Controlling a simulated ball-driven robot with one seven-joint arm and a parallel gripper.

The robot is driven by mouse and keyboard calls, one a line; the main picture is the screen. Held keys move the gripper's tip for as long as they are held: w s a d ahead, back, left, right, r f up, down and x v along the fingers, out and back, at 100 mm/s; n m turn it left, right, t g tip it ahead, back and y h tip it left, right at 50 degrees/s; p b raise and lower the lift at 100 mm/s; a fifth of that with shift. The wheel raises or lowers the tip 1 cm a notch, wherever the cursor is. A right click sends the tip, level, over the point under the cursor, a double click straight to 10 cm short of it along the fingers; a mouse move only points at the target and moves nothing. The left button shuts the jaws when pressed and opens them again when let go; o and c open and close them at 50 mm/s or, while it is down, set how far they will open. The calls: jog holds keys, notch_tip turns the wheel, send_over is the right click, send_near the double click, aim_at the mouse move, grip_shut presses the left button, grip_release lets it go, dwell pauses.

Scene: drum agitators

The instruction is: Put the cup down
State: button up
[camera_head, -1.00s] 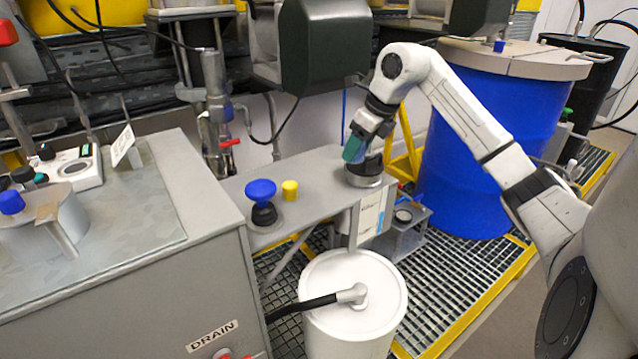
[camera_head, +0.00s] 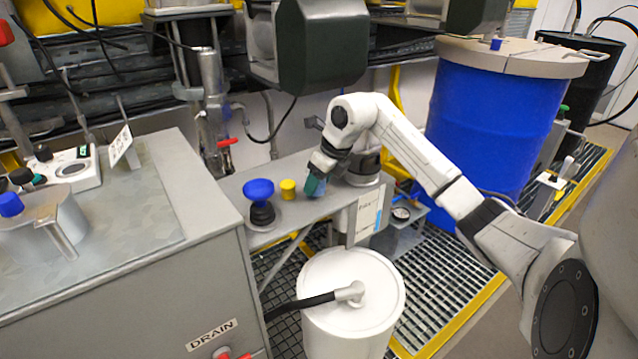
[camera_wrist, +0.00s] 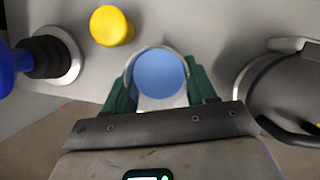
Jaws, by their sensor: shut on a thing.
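The cup (camera_wrist: 160,73) is a round vessel with a pale rim and a blue inside, seen from above in the wrist view. My gripper (camera_wrist: 160,93) is shut on it, with one green finger on each side. In the head view my gripper (camera_head: 316,186) is low over the grey bench top (camera_head: 305,208), right of the yellow cap. The cup is hidden behind the fingers there. I cannot tell whether its base touches the bench.
A yellow cap (camera_head: 288,189) and a blue knob on a black bellows (camera_head: 259,191) stand left of my gripper. A dark cylindrical fitting (camera_head: 362,166) stands close on the right. A white drum (camera_head: 352,285) with a hose is below the bench's front edge.

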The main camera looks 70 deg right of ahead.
jog(key=shift+f, duration=0.45)
jog(key=shift+f, duration=0.1)
jog(key=o, duration=1.2)
jog(key=shift+r, duration=0.2)
jog(key=v, duration=1.1)
jog(key=shift+s+a+r, duration=0.1)
jog(key=shift+s+r, duration=0.2)
jog(key=shift+r, duration=0.05)
